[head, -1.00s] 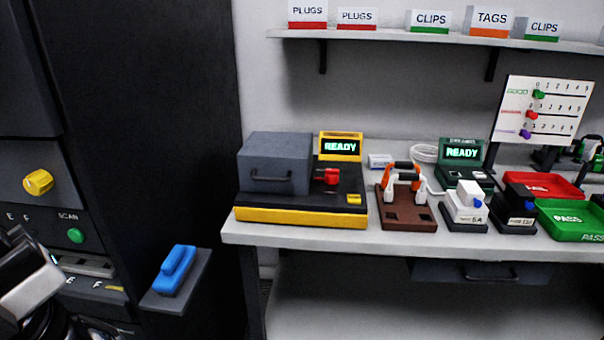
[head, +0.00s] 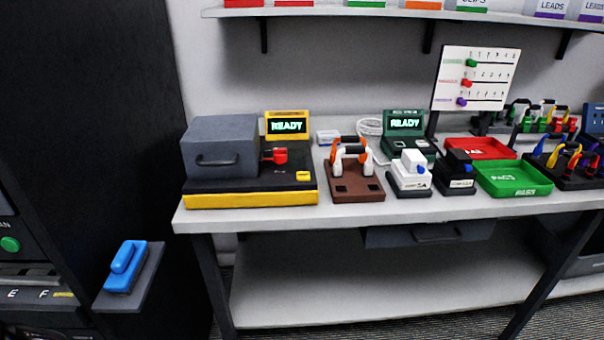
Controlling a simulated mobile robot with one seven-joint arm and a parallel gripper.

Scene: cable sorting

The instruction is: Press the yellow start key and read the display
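The yellow start key (head: 303,176) sits on the front right of a black and yellow tester (head: 246,200) at the left end of the bench. The tester's yellow-framed display (head: 286,126) stands at its back and reads "READY". A grey box with a handle (head: 221,147) covers the tester's left part, and a red part (head: 273,156) sits beside it. A second display in a green housing (head: 403,123) also reads "READY". My gripper is not in view.
On the bench (head: 400,205) stand a brown block with orange and white handles (head: 356,187), white and black units, a red tray (head: 480,147) and a green tray (head: 514,180). A dark cabinet (head: 90,120) with a blue-handled thing (head: 124,267) on a ledge is at left.

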